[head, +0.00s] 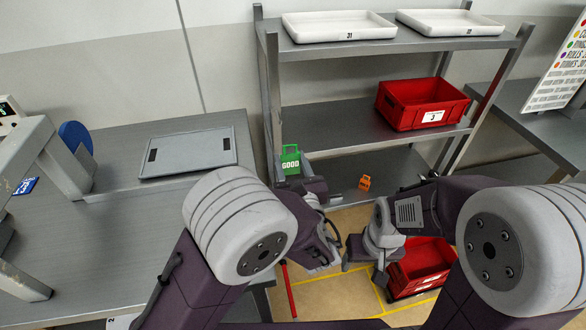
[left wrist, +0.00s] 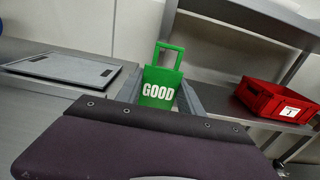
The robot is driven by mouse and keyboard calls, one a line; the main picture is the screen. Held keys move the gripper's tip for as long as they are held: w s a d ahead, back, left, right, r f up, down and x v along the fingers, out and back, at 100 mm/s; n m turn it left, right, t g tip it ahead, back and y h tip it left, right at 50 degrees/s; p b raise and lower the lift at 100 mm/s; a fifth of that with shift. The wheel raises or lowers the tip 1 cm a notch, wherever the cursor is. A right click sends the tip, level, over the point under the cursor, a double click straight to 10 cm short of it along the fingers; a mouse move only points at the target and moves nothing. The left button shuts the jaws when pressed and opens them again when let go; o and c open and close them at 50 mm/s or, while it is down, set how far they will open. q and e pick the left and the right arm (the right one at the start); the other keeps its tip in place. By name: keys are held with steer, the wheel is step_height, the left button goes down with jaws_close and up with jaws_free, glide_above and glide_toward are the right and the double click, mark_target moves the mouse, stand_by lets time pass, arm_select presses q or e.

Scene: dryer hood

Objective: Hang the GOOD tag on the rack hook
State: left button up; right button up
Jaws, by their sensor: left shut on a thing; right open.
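The green GOOD tag (head: 290,164) has an open square handle on top and white lettering. It also shows in the left wrist view (left wrist: 160,88), upright, with the handle up and the lettering facing the camera. My left gripper (head: 291,172) is shut on the tag's body, with a grey finger at each side. It holds the tag in front of the rack's left post (head: 273,95). My right gripper (head: 364,266) is open and empty, low in front of the rack near the floor. I cannot make out the rack hook in either view.
The rack holds white trays (head: 338,27) on top and a red bin (head: 422,103) on the middle shelf. A small orange tag-like object (head: 365,183) is at the lower shelf. Another red bin (head: 418,267) sits low by my right arm. A grey panel (head: 188,154) lies on the left bench.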

arm_select(q)
steer(key=shift+w+a+r, duration=0.1)
steer(key=shift+w+a, duration=0.1)
steer(key=shift+w, duration=0.7)
steer(key=shift+w+a, duration=0.2)
steer(key=shift+w, duration=0.8)
